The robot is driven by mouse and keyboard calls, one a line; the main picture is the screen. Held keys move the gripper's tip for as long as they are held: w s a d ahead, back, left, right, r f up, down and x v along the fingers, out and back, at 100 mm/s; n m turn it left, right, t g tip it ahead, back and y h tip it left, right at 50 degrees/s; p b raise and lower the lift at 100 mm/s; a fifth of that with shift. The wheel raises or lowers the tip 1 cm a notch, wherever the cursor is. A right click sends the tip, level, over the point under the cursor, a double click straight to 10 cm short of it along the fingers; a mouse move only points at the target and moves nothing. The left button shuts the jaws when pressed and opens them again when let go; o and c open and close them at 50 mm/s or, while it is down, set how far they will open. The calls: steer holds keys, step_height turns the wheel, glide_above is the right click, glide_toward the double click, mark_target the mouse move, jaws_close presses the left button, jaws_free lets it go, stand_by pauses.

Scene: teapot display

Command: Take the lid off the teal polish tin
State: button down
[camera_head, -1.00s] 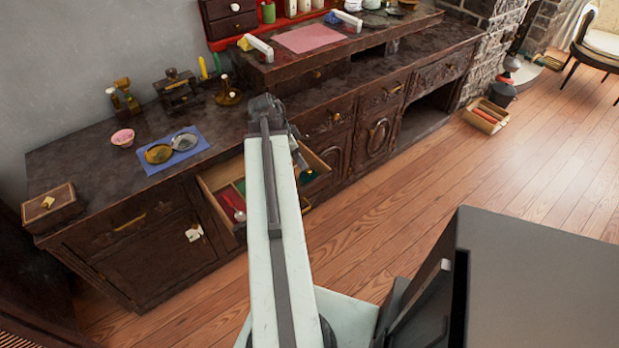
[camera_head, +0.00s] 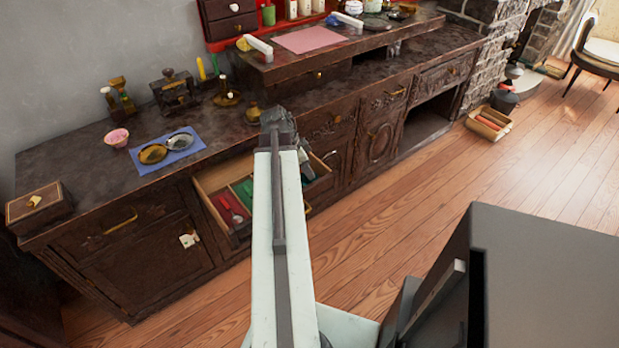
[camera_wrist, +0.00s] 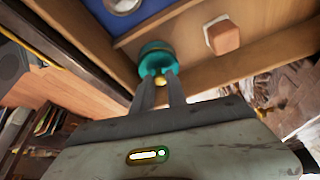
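The teal polish tin (camera_wrist: 155,52) shows in the wrist view inside a wooden drawer, with a small gold knob (camera_wrist: 160,82) on its near side. My gripper (camera_wrist: 160,80) has its two fingers on either side of the knob, close to the teal top. I cannot tell whether they press on the knob or whether the lid has lifted. In the head view the open drawer (camera_head: 203,188) pulls out from the dark sideboard, and my arm hides its middle and the tin.
A blue mat (camera_head: 150,166) with two round dishes lies on the sideboard top. Open floor (camera_head: 380,230) lies to the right.

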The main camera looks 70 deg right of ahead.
steer(key=shift+r, duration=0.1)
step_height(320, 180, up, 10)
steer(key=p, duration=1)
